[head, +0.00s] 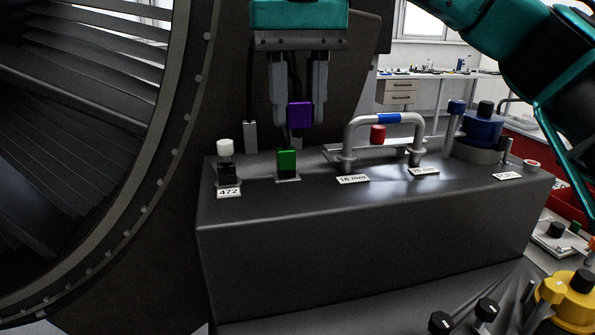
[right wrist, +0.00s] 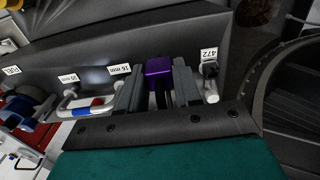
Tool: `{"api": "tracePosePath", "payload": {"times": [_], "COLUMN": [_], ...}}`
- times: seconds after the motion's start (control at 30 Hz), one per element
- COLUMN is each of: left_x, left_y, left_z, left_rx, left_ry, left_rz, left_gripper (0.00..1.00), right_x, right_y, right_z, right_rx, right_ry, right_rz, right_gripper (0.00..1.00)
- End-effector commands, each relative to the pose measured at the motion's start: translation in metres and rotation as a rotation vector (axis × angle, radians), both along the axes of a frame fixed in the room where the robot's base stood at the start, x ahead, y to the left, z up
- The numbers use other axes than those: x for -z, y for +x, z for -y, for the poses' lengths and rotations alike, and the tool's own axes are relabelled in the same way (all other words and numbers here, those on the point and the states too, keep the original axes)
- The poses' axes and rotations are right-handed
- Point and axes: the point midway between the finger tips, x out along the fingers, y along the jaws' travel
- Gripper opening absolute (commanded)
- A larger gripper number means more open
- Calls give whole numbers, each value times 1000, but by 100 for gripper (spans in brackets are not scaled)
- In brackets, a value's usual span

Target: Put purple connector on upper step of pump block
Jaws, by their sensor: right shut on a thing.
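My right gripper (head: 298,118) hangs from the top of the head view, fingers pointing down. It is shut on the purple connector (head: 300,112), a small block between the fingertips. The connector also shows between the fingers in the right wrist view (right wrist: 158,66). It appears above the top face of the dark grey pump block (head: 330,235), close to the green connector (head: 286,163) standing there. Whether the two touch, I cannot tell. The green connector is hidden in the right wrist view. My left gripper is not in view.
The large fan casing (head: 185,110) rises at left. A yellow part (head: 575,300) is lower right.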

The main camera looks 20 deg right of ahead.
Motion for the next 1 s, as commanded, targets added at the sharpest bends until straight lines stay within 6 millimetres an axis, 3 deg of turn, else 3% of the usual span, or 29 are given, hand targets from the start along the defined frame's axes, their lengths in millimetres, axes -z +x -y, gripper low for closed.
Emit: {"api": "tracePosePath", "payload": {"times": [0.1, 0.3, 0.73, 1.0], "left_x": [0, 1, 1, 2], "left_y": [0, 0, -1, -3], "left_z": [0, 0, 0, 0], "left_rx": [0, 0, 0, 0], "left_ry": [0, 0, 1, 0], "left_rz": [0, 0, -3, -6], "left_gripper": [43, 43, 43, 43], "right_x": [25, 53, 90, 95], "right_y": [0, 0, 0, 0], "right_z": [0, 0, 0, 0], "right_rx": [-1, 0, 0, 2], "right_ry": [2, 0, 0, 1], "right_rz": [-6, -2, -2, 2], "right_gripper": [4, 4, 4, 4]}}
